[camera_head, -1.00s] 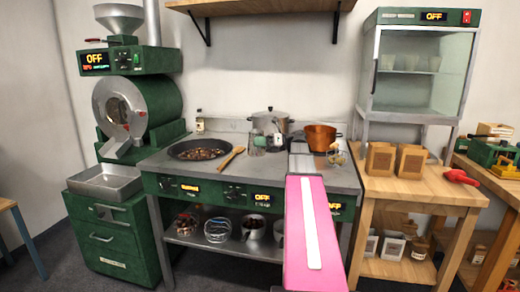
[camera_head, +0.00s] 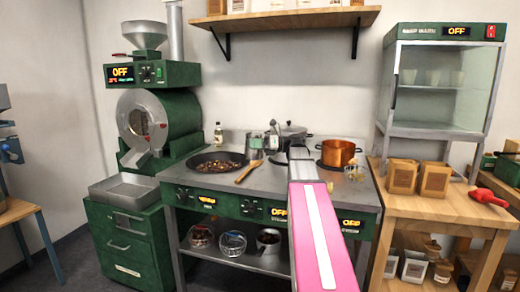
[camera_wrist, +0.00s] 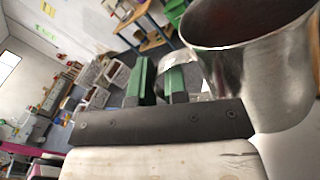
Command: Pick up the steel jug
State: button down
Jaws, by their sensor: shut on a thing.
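The steel jug (camera_head: 255,145) shows in the head view above the back of the stove counter, to the right of the chestnut pan. In the wrist view the jug (camera_wrist: 250,70) is large at the right, its open rim facing up and tilted in the picture. My gripper (camera_head: 272,138) is beside it on its right. In the wrist view my gripper's green fingers (camera_wrist: 160,82) are closed at the jug's side, around what looks like its handle. The exact grip is partly hidden. The jug appears to be held just off the counter.
A shelf (camera_head: 285,20) hangs above. The front counter is fairly clear.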

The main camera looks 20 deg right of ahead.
jog(key=shift+w+a+r, duration=0.1)
jog(key=shift+a+r, duration=0.35)
jog(key=shift+a, duration=0.35)
dwell(0.8)
